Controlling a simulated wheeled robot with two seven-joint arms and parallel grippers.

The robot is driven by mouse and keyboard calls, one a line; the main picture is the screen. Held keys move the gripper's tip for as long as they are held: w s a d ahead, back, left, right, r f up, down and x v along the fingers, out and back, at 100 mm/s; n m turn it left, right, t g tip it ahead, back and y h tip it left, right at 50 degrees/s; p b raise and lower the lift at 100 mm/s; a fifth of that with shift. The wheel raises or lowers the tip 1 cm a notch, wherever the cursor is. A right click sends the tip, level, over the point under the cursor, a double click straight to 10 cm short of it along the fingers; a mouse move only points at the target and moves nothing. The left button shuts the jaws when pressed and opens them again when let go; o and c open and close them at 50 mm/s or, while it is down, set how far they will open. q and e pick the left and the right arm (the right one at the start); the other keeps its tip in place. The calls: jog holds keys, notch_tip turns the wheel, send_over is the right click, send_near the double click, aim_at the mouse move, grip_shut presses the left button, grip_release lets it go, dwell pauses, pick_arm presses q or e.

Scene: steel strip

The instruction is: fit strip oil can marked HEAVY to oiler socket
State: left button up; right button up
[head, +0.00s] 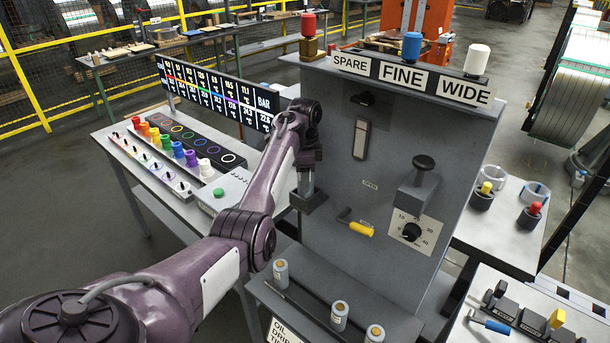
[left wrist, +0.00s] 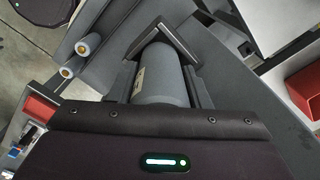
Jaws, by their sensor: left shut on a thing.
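My left gripper (head: 307,182) is at the left part of the grey panel's front, above the can shelf. In the left wrist view it is shut on a grey cylindrical can (left wrist: 166,78) with a pale label at its side. The label cannot be read here. A dark angled bracket (left wrist: 178,38) shows just past the can's end. In the head view a dark block (head: 309,201) juts from the panel under the gripper. I cannot tell whether the can is seated or only close to it. My right gripper is not in view.
Other grey cans (head: 281,272), (head: 340,314) stand on the shelf (head: 318,306) below. A yellow handle (head: 360,229) and a dial (head: 411,232) stick out of the panel to the right. A bench with coloured pegs (head: 178,150) is at left.

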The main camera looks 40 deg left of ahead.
aim_at(305, 195)
pick_arm(q)
jog(key=shift+f+b, duration=0.3)
jog(key=shift+f, duration=0.9)
jog(key=o, duration=1.3)
jog(key=shift+o, duration=0.2)
jog(key=shift+s+f, duration=0.1)
